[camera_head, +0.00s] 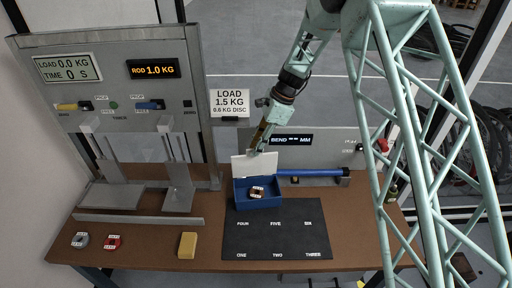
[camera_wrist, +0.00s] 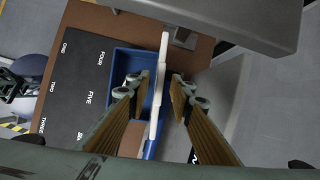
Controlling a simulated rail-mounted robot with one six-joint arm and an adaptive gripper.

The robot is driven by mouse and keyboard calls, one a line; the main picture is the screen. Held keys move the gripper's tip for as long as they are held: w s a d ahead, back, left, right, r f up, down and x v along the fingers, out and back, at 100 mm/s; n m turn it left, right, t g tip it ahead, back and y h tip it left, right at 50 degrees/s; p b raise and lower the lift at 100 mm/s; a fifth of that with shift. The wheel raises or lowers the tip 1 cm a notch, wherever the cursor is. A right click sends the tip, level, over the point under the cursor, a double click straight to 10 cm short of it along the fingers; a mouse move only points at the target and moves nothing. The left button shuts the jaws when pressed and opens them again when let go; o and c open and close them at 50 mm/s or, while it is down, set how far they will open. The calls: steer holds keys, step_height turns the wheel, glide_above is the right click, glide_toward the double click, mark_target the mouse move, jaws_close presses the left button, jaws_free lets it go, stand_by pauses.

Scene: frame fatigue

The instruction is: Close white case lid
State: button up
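The case is a blue box (camera_head: 262,203) on the wooden bench, with its white lid (camera_head: 243,167) standing up at the back edge. A dark disc with a red-and-white label (camera_head: 257,192) lies inside the box. My gripper (camera_head: 256,149) reaches down from above to the lid's top edge. In the wrist view the lid (camera_wrist: 156,95) shows edge-on between the two fingers of my gripper (camera_wrist: 159,80), with gaps visible on both sides. The blue box (camera_wrist: 125,62) lies to the left of the lid there, and its inside is partly hidden by a finger.
A black mat (camera_head: 277,235) with numbered places lies in front of the case. A blue rod (camera_head: 310,172) runs just behind and right of it. A test stand (camera_head: 180,185) stands at left.

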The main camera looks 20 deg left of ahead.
steer(key=shift+c, duration=0.5)
jaws_close()
steer(key=shift+s+f+b, duration=0.1)
steer(key=shift+s+b, duration=0.1)
steer(key=shift+b, duration=0.2)
